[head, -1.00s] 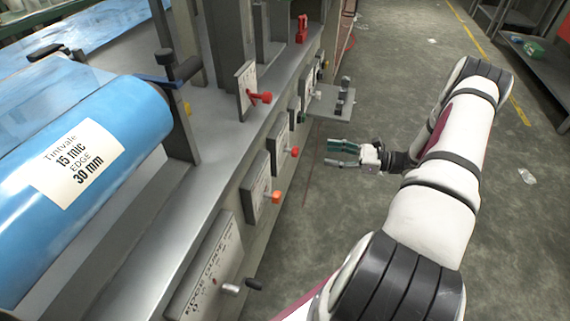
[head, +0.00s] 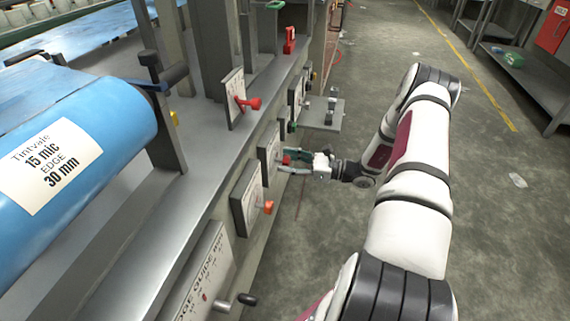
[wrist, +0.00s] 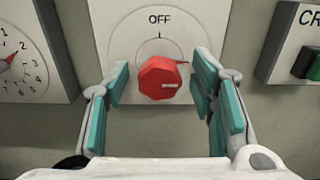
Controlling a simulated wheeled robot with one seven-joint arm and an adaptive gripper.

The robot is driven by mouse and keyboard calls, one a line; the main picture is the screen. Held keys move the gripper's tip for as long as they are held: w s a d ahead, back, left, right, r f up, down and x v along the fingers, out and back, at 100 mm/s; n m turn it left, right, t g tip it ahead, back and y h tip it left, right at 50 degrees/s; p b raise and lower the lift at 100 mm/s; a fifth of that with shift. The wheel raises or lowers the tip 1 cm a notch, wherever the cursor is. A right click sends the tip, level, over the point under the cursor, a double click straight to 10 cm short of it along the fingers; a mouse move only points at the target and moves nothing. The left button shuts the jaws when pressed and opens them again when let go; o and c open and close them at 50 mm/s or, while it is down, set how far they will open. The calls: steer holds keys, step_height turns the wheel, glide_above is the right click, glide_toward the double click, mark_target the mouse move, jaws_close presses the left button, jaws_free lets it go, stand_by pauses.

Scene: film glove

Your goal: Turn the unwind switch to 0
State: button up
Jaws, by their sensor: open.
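A red knob (wrist: 159,78) sits on a pale plate (wrist: 127,24) in the wrist view. No label with "unwind" or "0" is readable. My gripper (wrist: 161,88) is open, with one teal-padded finger on each side of the knob. Gaps show between the pads and the knob in the picture; the depth is hard to judge. In the head view my gripper (head: 290,162) is at the machine's side, in front of a plate (head: 268,154) with a red knob.
A numbered dial (wrist: 20,62) is left of the plate, and a green button (wrist: 309,62) is right of it. In the head view, a nearer orange-red knob (head: 268,207), a black handle (head: 247,300) and a grey shelf (head: 322,116) stick out.

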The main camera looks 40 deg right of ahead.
steer(key=shift+w+a, duration=0.35)
steer(key=shift+w, duration=0.15)
steer(key=c, duration=1.2)
